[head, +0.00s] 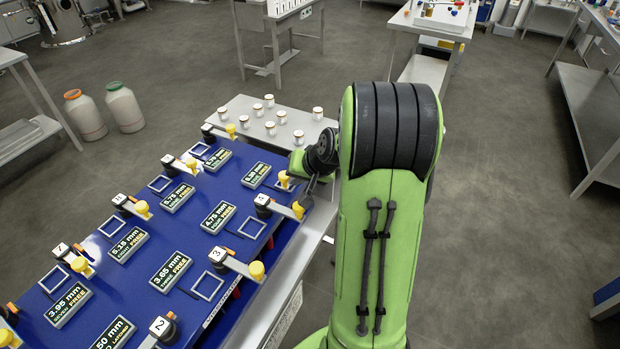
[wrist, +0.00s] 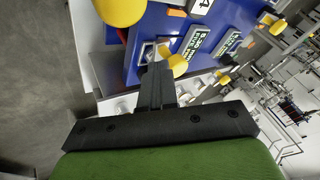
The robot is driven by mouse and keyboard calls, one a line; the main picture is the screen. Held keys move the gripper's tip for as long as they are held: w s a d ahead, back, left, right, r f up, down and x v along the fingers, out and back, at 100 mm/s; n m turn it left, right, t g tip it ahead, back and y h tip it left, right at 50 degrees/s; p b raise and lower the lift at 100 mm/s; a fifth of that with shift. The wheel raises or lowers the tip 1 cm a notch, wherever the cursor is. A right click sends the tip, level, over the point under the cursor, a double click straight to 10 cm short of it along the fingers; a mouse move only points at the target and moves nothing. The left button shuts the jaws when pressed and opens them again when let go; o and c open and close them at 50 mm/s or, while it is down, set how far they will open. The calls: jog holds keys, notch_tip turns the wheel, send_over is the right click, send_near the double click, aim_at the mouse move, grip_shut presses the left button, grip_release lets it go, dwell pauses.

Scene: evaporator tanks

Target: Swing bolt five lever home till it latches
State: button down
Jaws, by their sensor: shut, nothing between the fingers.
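The blue bolt board (head: 150,235) carries two rows of numbered levers with yellow knobs. The lever by the far right corner of the board, which I take for bolt five, shows only its yellow knob (head: 284,180); my arm hides its number and most of its bar. Its small display (head: 258,173) is too small to read surely. My gripper (head: 307,190) is shut and empty, low at the board's right edge beside that knob. In the wrist view the shut fingertips (wrist: 160,72) are close to a yellow knob (wrist: 173,60); whether they touch I cannot tell.
The lever beside it (head: 275,208), marked 4 in the wrist view (wrist: 200,4), points right over the board's edge, close to my gripper. Lever 3 (head: 235,264) stands nearer. A pale table (head: 245,108) with several white-and-brown jars lies beyond the board.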

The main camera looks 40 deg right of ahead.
aim_at(282, 177)
jog(key=shift+w+a+b, duration=0.3)
jog(key=shift+w+a, duration=0.8)
jog(key=shift+a, duration=0.3)
